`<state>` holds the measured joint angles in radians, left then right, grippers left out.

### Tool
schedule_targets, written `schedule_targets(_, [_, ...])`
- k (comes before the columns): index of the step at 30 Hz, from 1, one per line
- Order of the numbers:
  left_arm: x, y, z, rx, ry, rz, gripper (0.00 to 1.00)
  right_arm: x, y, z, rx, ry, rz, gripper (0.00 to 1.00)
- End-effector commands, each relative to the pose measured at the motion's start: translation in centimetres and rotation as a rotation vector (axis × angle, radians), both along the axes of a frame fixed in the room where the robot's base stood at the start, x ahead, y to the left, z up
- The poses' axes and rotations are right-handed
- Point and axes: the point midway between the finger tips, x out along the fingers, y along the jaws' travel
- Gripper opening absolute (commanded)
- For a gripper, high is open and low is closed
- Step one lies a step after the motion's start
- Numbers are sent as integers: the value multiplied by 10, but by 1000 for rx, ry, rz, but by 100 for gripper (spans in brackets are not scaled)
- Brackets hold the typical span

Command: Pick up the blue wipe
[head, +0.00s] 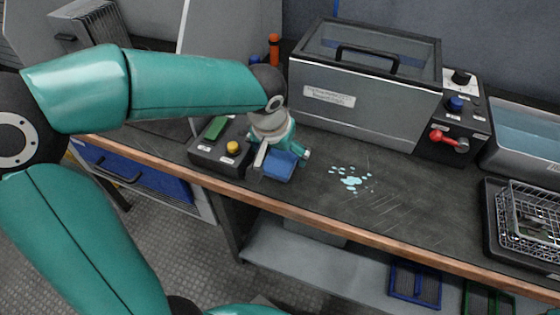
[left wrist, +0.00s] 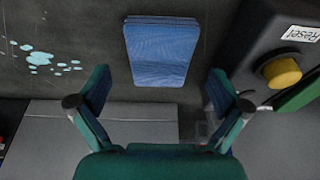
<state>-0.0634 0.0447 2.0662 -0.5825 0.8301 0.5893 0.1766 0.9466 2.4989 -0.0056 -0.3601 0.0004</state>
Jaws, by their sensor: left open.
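The blue wipe (head: 280,167) lies flat on the dark bench top near its front edge, to the right of the control box. In the left wrist view the wipe (left wrist: 162,52) is a folded blue rectangle, fully visible, beyond the fingertips. My left gripper (head: 283,156) is above the wipe and hides part of it in the head view. Its two fingers (left wrist: 158,88) are spread apart, with nothing between them, roughly centred on the wipe. I cannot tell how high they are above it. My right gripper is not in view.
A control box with a yellow button (head: 233,147) stands close left of the wipe. A large grey tank (head: 370,110) is behind. Pale blue droplets (head: 351,181) mark the bench to the right. A wire basket (head: 530,215) sits at the far right.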

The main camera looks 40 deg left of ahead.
Motion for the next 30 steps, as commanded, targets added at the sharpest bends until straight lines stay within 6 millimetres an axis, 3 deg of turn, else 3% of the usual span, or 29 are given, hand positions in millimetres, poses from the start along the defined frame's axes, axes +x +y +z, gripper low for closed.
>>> schedule_targets(3, [4, 1, -17, 0, 2, 0, 100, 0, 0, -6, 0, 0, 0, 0])
schedule_targets(6, [7, 1, -22, -1, -1, 0, 100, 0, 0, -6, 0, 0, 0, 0])
schedule_targets(30, [7, 1, -26, -1, -1, -2, 100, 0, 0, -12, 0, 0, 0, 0])
